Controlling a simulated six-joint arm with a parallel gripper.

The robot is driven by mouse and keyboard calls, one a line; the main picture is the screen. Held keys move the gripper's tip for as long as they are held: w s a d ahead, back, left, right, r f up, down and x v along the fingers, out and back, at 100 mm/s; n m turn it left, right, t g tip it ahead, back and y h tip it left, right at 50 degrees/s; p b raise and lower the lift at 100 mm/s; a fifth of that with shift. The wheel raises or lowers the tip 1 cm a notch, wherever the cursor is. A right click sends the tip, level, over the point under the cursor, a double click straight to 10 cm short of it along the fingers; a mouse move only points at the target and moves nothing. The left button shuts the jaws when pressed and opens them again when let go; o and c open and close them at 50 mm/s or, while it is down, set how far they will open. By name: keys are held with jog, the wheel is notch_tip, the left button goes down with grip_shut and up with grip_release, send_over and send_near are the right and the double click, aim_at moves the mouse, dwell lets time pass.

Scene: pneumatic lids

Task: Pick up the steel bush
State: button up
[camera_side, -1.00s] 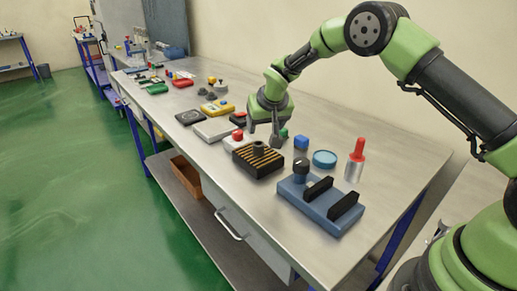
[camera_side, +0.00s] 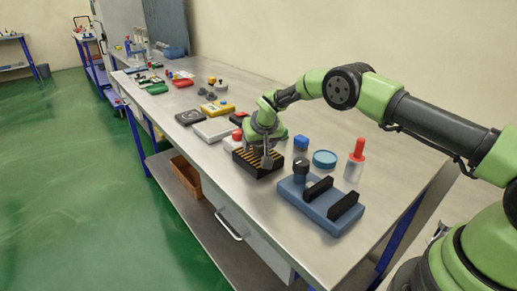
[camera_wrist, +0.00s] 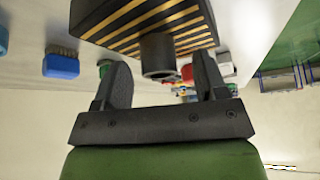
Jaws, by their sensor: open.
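The steel bush (camera_wrist: 158,54) is a dark grey hollow cylinder on the black block with yellow stripes (camera_wrist: 110,22). In the side view this block (camera_side: 246,163) lies near the table's front edge, and my gripper mostly hides the bush. My gripper (camera_side: 259,158) is low over the block with its fingers pointing down. In the wrist view my gripper (camera_wrist: 162,70) is open, one finger on each side of the bush. Gaps show between the bush and both fingers, so it does not look gripped.
A blue fixture with black ribs (camera_side: 318,205) stands to the right. Behind are a blue block (camera_side: 301,143), a round blue lid (camera_side: 324,158) and a red-handled metal cylinder (camera_side: 355,163).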

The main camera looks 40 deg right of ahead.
jog(key=c, duration=1.1)
